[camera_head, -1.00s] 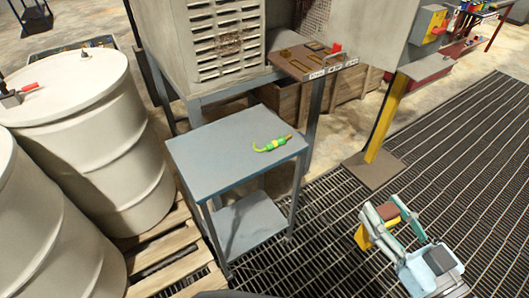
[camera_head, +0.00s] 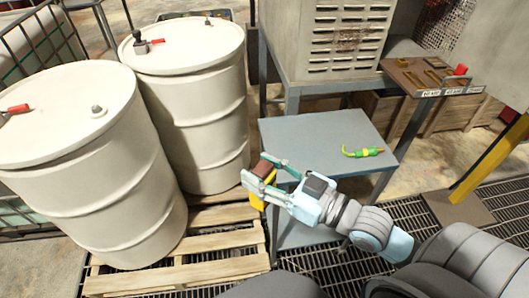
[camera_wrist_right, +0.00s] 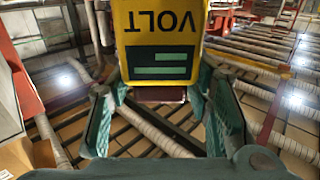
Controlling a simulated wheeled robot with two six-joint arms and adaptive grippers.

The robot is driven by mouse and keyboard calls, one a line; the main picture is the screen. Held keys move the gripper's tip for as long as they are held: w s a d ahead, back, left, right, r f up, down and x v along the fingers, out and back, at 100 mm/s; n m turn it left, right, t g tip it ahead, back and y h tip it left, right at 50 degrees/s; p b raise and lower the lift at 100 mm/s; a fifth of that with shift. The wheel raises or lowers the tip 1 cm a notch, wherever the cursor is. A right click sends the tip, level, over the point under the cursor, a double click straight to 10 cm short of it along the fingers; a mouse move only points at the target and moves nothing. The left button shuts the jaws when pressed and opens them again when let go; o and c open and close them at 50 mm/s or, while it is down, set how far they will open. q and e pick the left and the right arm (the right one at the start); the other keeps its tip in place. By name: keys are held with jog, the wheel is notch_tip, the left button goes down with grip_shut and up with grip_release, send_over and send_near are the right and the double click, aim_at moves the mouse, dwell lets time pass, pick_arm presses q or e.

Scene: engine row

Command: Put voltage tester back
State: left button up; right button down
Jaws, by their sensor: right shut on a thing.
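The yellow voltage tester (camera_head: 257,203) is in my right gripper (camera_head: 264,186), in front of the grey table's left side. In the right wrist view the tester (camera_wrist_right: 160,28) shows upside-down "VOLT" lettering and a dark panel with green bars. My right gripper's fingers (camera_wrist_right: 162,98) lie on either side of it. A shadow board (camera_head: 432,77) with dark cutouts and small labels stands behind the table; a red item (camera_head: 460,70) sits on it. The labels are too small to read. My left gripper is not in view.
A green-and-yellow tool (camera_head: 362,153) lies on the grey table (camera_head: 300,130), otherwise clear. White drums (camera_head: 85,165) stand on a wooden pallet (camera_head: 185,268) at left. A louvred cabinet (camera_head: 340,40) stands behind the table. A yellow post (camera_head: 490,155) is at right.

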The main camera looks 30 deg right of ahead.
jog(key=shift+m+t+h, duration=0.4)
jog(key=shift+t+h, duration=0.1)
jog(key=shift+h, duration=0.1)
jog(key=w+f+b, duration=0.1)
jog(key=w+d+f+b, duration=0.1)
jog(key=w, duration=0.1)
jog(key=w+d+f+b, duration=0.1)
jog(key=w, duration=0.1)
jog(key=shift+w+d, duration=0.1)
jog(key=shift+d, duration=0.05)
jog(key=w+d+r+m+h+b, duration=0.3)
jog(key=w+d+m+h+b, duration=0.25)
jog(key=d, duration=0.45)
jog(key=w+d+r+m+h+b, duration=0.3)
jog(key=w+d+r+h+b, duration=0.15)
jog(key=w+d+h, duration=0.4)
notch_tip(320, 180, down, 20)
jog(key=d+y+b, duration=0.1)
jog(key=d+b, duration=0.1)
jog(key=b, duration=0.4)
jog(key=c, duration=0.8)
grip_release()
jog(key=shift+d, duration=0.1)
